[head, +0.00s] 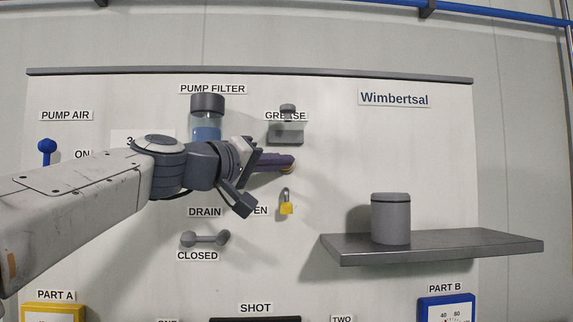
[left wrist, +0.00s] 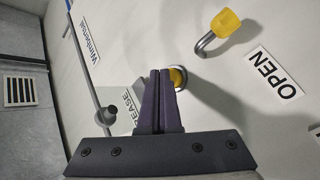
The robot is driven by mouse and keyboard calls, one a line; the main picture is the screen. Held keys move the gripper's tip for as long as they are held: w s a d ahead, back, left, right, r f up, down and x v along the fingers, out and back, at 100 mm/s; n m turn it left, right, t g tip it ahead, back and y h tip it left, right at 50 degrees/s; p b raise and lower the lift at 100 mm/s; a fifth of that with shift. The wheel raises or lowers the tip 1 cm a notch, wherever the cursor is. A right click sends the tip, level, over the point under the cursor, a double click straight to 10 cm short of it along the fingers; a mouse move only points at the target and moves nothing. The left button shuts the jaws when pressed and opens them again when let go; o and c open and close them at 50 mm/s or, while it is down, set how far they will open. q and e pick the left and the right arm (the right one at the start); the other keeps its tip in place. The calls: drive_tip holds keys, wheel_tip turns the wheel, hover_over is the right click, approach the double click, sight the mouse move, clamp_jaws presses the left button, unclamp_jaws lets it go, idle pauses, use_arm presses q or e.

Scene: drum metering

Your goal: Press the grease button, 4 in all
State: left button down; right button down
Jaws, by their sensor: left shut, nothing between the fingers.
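The GREASE label (head: 286,116) is on the white panel, above a dark grey bracket (head: 285,135). Below them, a yellow round button (head: 287,171) shows at the edge of my left fingertips, which hide most of it. In the left wrist view the yellow button (left wrist: 179,77) in its metal ring shows right beyond the fingertips, partly covered. My left gripper (head: 291,162) is shut and empty, pointing at the panel at the button. It also shows in the left wrist view (left wrist: 160,75). I cannot tell whether the fingertips touch the button. My right gripper is not in view.
A yellow-tipped metal lever (head: 286,207) hangs just below the button. The pump filter (head: 207,105) stands behind my left wrist. A grey shelf (head: 440,246) with a grey canister (head: 391,219) juts out at the right. The drain handle (head: 205,239) is below my arm.

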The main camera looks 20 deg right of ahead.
use_arm(q)
drive_tip(key=shift+w, duration=0.25)
drive_tip(key=shift+s, duration=0.15)
idle(0.3)
drive_tip(key=shift+s+a+b, duration=0.2)
drive_tip(key=shift+s+b, duration=0.3)
drive_tip(key=shift+s, duration=0.25)
drive_tip(key=shift+s+a+b, duration=0.25)
drive_tip(key=shift+s+b, duration=0.1)
drive_tip(key=shift+s, duration=0.45)
drive_tip(key=shift+s+a+b, duration=0.2)
drive_tip(key=shift+s+b, duration=0.15)
drive_tip(key=shift+s, duration=0.45)
drive_tip(key=shift+s+a+b, duration=0.25)
drive_tip(key=shift+s+b, duration=0.1)
drive_tip(key=shift+s, duration=0.45)
idle(0.5)
